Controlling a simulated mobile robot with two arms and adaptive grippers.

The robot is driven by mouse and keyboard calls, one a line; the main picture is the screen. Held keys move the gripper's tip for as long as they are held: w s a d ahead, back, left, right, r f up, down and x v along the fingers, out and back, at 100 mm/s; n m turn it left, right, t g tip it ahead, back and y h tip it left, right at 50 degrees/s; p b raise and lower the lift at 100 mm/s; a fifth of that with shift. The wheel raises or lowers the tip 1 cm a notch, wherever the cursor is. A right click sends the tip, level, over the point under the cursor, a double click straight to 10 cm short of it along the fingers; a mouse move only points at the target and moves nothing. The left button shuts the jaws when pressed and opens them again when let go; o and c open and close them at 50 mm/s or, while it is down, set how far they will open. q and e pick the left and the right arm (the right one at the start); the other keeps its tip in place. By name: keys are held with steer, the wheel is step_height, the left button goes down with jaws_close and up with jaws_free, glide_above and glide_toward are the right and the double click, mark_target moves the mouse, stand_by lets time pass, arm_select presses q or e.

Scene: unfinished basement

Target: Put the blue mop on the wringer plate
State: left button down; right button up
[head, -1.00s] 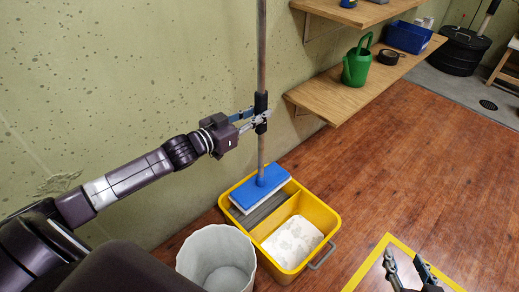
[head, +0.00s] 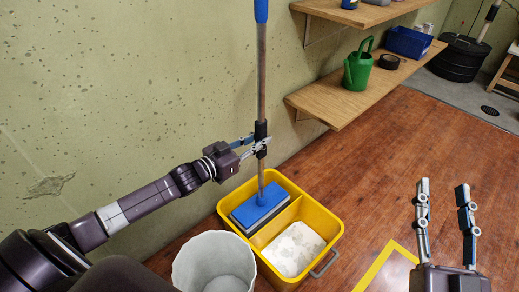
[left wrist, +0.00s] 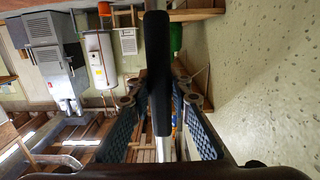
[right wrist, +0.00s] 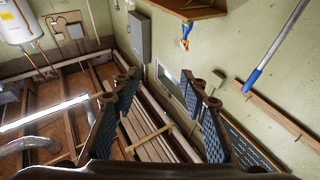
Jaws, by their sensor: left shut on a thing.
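The blue mop (head: 258,205) stands nearly upright, its flat blue head low in the left compartment of the yellow bucket (head: 327,222). The grey wringer plate there is mostly hidden under the head; I cannot tell whether the head rests fully on it. My left gripper (head: 262,146) is shut on the black sleeve of the mop's handle, above the bucket. The sleeve (left wrist: 158,75) runs between the fingers in the left wrist view. My right gripper (head: 443,187) is open and empty, over the floor to the right of the bucket.
A white bin (head: 215,262) stands close in front of the bucket, to its left. White cloth or water (head: 293,248) shows in the right compartment. Wooden shelves (head: 340,102) with a green watering can (head: 358,65) are on the wall. The wooden floor at right is clear.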

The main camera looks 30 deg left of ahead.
arm_select(q)
step_height(320, 180, down, 3)
steer(key=shift+f+b, duration=0.1)
steer(key=shift+b, duration=0.6)
arm_select(e)
steer(key=s+r+t+y, duration=0.1)
steer(key=s+r+t, duration=0.2)
steer(key=r, duration=0.3)
steer(key=shift+s+r+t, duration=0.3)
steer(key=shift+s+t, duration=0.05)
steer(key=shift+t, duration=0.05)
arm_select(q)
steer(key=shift+f, duration=0.1)
arm_select(e)
steer(key=shift+d, duration=0.1)
